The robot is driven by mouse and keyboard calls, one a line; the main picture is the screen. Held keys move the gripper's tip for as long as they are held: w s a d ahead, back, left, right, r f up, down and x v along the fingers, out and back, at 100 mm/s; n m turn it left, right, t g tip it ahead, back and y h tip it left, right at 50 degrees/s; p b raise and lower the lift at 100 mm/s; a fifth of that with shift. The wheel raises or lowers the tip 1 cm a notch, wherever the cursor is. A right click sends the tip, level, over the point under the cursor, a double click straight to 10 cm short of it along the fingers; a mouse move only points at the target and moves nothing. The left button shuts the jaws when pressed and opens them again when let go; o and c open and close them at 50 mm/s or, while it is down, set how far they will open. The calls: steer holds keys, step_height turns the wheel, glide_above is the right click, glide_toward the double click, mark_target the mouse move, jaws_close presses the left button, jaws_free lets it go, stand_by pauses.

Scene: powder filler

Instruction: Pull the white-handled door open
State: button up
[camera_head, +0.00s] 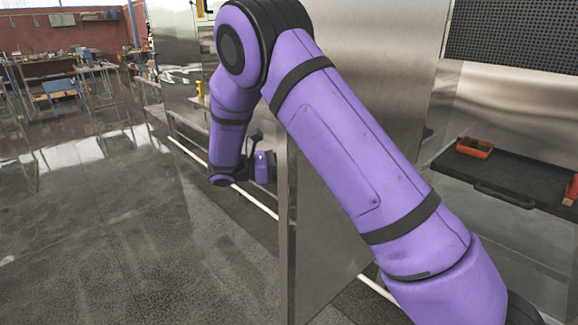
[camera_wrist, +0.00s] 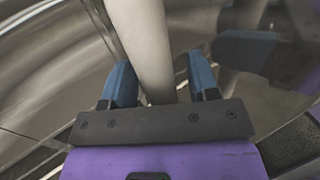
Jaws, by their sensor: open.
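In the wrist view a pale, white bar-like handle (camera_wrist: 147,45) runs between the two blue fingers of my gripper (camera_wrist: 160,72). The fingers stand apart, one on each side of the handle, with a clear gap at the right finger. The handle sits nearer the left finger; whether it touches is unclear. In the head view my gripper (camera_head: 264,168) is low, at the left of a tall metal panel (camera_head: 318,225), whose near edge partly hides it. That panel seems to be the door, standing out from the metal front. The handle is hidden there.
A dark shelf (camera_head: 510,178) at the right holds an orange tray (camera_head: 474,148) and a red item (camera_head: 571,190). A white rail (camera_head: 250,199) runs low along the floor. The grey floor (camera_head: 110,240) at the left is clear; cluttered tables stand far back.

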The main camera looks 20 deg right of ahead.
steer(key=v, duration=1)
steer(key=shift+a, duration=0.35)
